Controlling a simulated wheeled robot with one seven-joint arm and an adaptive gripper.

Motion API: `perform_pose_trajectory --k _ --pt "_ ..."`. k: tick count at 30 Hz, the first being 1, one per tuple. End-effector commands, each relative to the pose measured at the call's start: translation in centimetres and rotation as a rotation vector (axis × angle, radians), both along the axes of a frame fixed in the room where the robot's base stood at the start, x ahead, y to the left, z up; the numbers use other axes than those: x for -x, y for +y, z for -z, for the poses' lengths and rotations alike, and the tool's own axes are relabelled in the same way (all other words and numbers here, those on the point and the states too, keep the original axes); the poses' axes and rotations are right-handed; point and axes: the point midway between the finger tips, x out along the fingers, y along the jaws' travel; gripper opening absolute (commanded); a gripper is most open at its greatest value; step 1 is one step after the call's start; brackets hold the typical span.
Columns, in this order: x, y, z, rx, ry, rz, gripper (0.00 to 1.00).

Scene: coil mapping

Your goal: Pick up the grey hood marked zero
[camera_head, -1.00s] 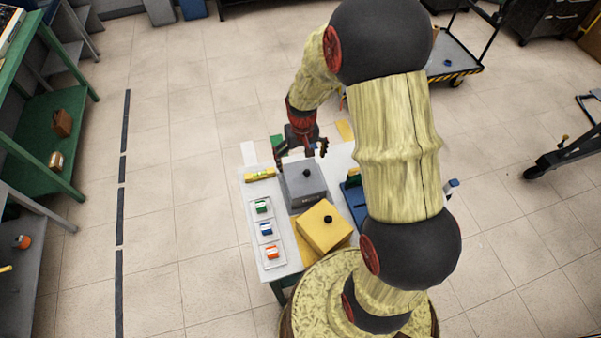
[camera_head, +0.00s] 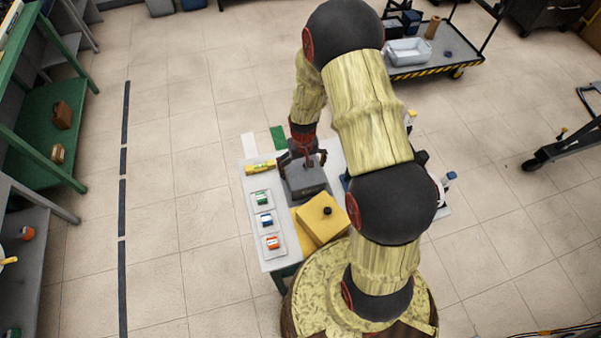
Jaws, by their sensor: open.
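The grey hood (camera_head: 306,189) stands on the small white table (camera_head: 275,263), behind the yellow hood (camera_head: 323,219). It is a box with a dark knob on top, now largely hidden by my gripper. Its marking is too small to read here. My gripper (camera_head: 303,168) points down over the grey hood, with its dark fingers spread on either side of the knob. The fingers look open; whether they touch the hood cannot be told.
Three small coils, green (camera_head: 262,197), blue (camera_head: 264,219) and orange (camera_head: 273,243), sit on pale plates along the table's left side. A yellow level-like bar (camera_head: 260,168) lies at the back left. A cart (camera_head: 440,55) stands far right. Floor left of the table is clear.

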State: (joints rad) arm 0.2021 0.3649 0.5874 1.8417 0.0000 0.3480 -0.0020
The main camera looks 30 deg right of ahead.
Motion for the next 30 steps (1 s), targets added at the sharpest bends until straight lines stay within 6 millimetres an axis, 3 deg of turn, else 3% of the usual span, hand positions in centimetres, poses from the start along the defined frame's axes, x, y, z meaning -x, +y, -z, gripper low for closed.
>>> perform_pose_trajectory --k 5,23,30 --pt "-0.03 -0.01 -0.03 0.000 -0.001 0.000 1.00" --pt "-0.03 -0.01 -0.05 0.000 -0.001 0.000 0.66" --pt "-0.06 -0.01 -0.12 0.000 -0.001 0.000 0.66"
